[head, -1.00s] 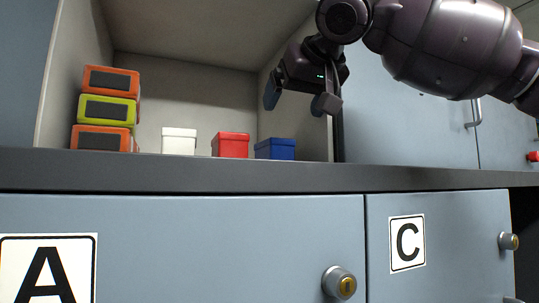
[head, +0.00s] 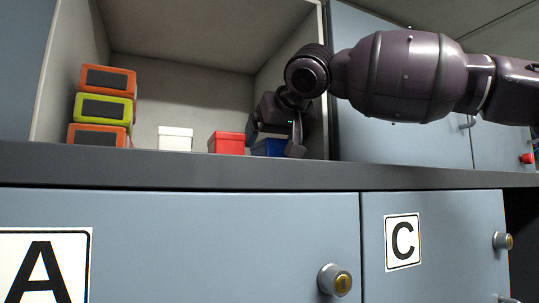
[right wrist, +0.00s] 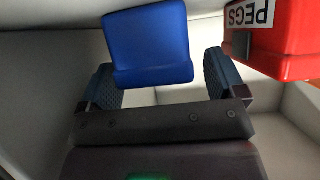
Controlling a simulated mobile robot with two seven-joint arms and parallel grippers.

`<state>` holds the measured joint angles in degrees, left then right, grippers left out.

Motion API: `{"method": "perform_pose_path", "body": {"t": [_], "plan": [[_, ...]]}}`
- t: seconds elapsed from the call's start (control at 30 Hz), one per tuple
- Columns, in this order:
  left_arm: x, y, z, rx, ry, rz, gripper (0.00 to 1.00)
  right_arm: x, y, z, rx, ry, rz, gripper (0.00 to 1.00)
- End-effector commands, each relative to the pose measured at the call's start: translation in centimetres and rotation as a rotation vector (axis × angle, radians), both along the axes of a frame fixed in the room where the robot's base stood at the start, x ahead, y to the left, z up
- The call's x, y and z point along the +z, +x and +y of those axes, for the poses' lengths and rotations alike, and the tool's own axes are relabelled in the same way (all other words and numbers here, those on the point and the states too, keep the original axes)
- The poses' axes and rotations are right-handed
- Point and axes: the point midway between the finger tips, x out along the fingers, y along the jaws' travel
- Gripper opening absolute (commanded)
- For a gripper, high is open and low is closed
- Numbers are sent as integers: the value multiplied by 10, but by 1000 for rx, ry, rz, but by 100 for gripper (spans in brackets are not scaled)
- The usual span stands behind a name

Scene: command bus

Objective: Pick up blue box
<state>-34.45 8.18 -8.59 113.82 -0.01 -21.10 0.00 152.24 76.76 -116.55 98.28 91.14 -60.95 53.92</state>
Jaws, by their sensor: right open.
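The blue box (head: 268,148) sits on the shelf floor at the right end of a row, partly hidden behind my right gripper. My right gripper (head: 272,140) reaches into the cubby from the right and is open at the blue box. In the right wrist view the blue box (right wrist: 148,45) lies ahead of the gap between the two open fingers of the gripper (right wrist: 162,78), with no clear contact visible. My left gripper is not in view.
A red box (head: 227,144), labelled PEGS in the right wrist view (right wrist: 275,40), stands close left of the blue box. A white box (head: 175,139) and a stack of orange and green boxes (head: 103,107) stand further left. The cubby's right wall (head: 310,70) is close to my gripper.

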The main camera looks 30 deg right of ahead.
Motion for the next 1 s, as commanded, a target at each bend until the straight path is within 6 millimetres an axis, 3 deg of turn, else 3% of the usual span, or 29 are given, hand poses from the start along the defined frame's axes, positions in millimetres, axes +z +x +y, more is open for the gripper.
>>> {"method": "perform_pose_path", "body": {"t": [0.23,0.6,1.0], "plan": [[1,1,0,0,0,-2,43,0,1,0,1,0,-1,89],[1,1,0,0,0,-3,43,0,1,0,0,0,-1,33],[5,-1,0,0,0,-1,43,4,6,0,2,0,-1,32]]}}
